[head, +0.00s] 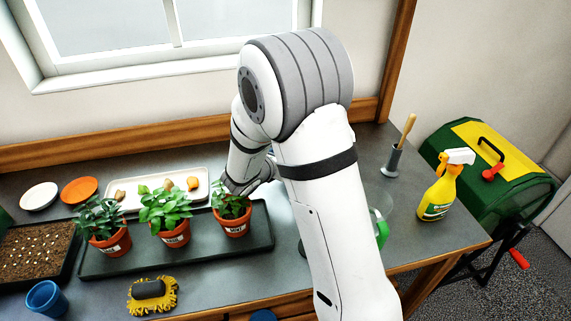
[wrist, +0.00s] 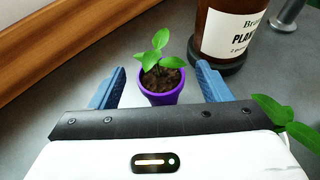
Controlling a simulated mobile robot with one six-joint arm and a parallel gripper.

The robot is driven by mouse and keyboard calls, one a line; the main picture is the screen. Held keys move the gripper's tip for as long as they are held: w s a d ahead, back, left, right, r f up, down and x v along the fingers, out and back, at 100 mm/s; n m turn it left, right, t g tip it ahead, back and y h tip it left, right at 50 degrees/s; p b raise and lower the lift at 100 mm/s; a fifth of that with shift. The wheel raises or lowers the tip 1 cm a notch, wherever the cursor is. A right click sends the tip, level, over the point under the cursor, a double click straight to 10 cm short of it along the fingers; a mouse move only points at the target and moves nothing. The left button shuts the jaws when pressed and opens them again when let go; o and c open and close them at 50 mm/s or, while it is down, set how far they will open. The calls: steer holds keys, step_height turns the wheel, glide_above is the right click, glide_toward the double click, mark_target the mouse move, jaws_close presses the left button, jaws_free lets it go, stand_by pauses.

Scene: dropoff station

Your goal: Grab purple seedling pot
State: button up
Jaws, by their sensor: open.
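The purple seedling pot (wrist: 160,97) stands upright on the grey bench in the wrist view, with dark soil and a small green seedling. My gripper (wrist: 160,85) is open, with one blue finger on each side of the pot in the picture. The pot appears a little beyond or level with the fingertips, and I cannot tell whether either finger touches it. In the head view my gripper (head: 247,186) is partly hidden behind my arm, close to the right potted herb. The purple pot is hidden from the head view.
A brown bottle (wrist: 232,35) with a white label stands just right of the pot. Several terracotta herb pots stand on a dark tray (head: 262,225). A white tray (head: 135,203) lies behind them.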

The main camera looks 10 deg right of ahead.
steer(key=shift+c, duration=0.2)
steer(key=c, duration=1.1)
